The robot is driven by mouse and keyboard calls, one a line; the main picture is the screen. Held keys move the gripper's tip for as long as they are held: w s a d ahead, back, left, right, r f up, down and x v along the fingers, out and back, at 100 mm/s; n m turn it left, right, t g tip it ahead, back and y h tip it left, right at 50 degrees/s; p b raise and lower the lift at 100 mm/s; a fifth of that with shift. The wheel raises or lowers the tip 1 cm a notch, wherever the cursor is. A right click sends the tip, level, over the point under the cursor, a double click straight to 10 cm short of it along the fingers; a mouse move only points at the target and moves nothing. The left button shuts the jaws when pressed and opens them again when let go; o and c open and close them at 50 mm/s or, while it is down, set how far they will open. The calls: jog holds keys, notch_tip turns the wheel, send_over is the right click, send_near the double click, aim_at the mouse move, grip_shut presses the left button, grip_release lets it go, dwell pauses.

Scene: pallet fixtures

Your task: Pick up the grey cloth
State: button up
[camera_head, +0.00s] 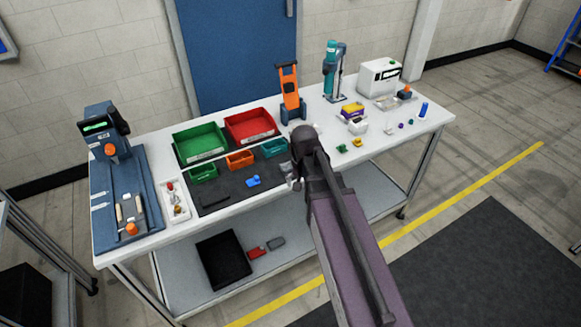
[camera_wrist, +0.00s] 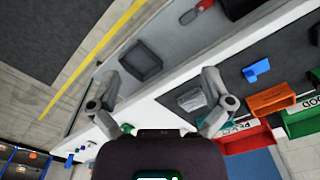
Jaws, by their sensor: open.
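My gripper (camera_wrist: 160,95) is open and empty, its two grey fingers spread wide; in the head view its end is mostly hidden behind my own arm. A light grey, folded-looking piece, probably the grey cloth (camera_wrist: 192,99), lies on the dark mat close beside the right-hand finger in the wrist view. It is between the fingers in the picture, nearer the right one, and no contact shows. In the head view the grey cloth (camera_head: 285,169) is small, just left of my gripper's end and partly hidden by it.
The dark mat (camera_head: 222,190) carries a blue item (camera_head: 253,181), with green, orange (camera_head: 240,159) and teal bins behind. Larger green (camera_head: 200,143) and red (camera_head: 250,126) bins stand further back. The lower shelf holds a black tray (camera_head: 223,260) and a dark grey item (camera_wrist: 142,61).

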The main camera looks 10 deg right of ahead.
jog(key=w+r+m+p, duration=0.2)
jog(key=w+m, duration=0.8)
jog(key=w, duration=1.1)
jog(key=shift+w, duration=0.1)
jog(key=b, duration=0.9)
send_over(289, 165)
jog(key=f, duration=0.8)
jog(key=shift+d+f, duration=0.2)
jog(key=shift+f, duration=0.15)
jog(key=shift+a+f+b, duration=0.15)
jog(key=shift+f+b, duration=2.3)
jog(key=c, duration=1)
